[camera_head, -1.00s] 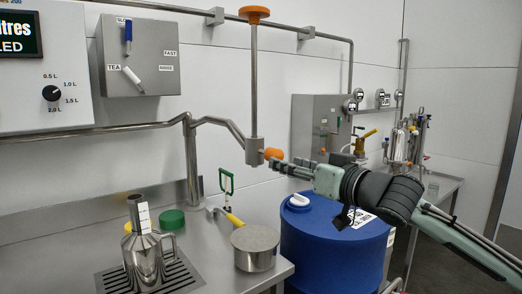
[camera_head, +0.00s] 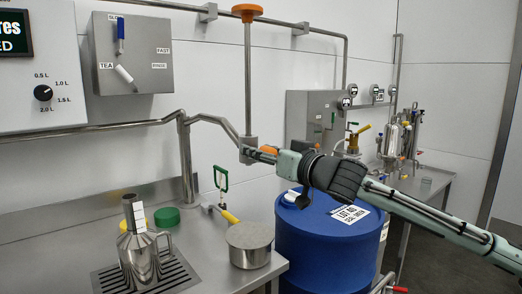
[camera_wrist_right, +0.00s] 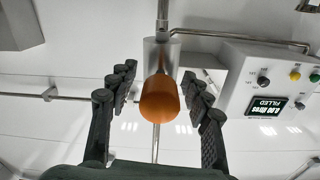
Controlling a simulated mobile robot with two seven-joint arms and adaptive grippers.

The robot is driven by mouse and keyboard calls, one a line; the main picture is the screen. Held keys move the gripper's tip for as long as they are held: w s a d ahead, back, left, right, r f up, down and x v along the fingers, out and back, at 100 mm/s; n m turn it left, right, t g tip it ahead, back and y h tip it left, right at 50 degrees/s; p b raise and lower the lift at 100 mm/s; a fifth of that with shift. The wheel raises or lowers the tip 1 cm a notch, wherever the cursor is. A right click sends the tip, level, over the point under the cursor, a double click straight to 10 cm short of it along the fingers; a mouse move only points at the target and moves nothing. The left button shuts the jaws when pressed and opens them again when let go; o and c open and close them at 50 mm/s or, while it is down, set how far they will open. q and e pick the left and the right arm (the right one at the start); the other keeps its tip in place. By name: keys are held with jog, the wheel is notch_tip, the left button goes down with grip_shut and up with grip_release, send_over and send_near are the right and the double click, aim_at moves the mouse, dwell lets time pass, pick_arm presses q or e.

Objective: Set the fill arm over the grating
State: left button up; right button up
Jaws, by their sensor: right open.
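The fill arm (camera_head: 213,120) is a bent steel pipe on a post at the back of the steel counter. It reaches right to a steel end block, with an orange knob (camera_head: 268,149) on it. The knob faces the camera in the right wrist view (camera_wrist_right: 159,99). My right gripper (camera_head: 262,154) is at the knob, its open fingers (camera_wrist_right: 158,92) on either side of it; gaps show at both sides. The grating (camera_head: 180,272) is set in the counter at lower left, left of the arm's end. A steel jug (camera_head: 138,252) stands on it. My left gripper is out of view.
A blue drum (camera_head: 325,240) stands below my right arm. A vertical rod with an orange top (camera_head: 247,12) rises above the arm's end.

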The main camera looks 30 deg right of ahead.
jog(key=shift+c, duration=0.5)
grip_shut()
dwell(0.4)
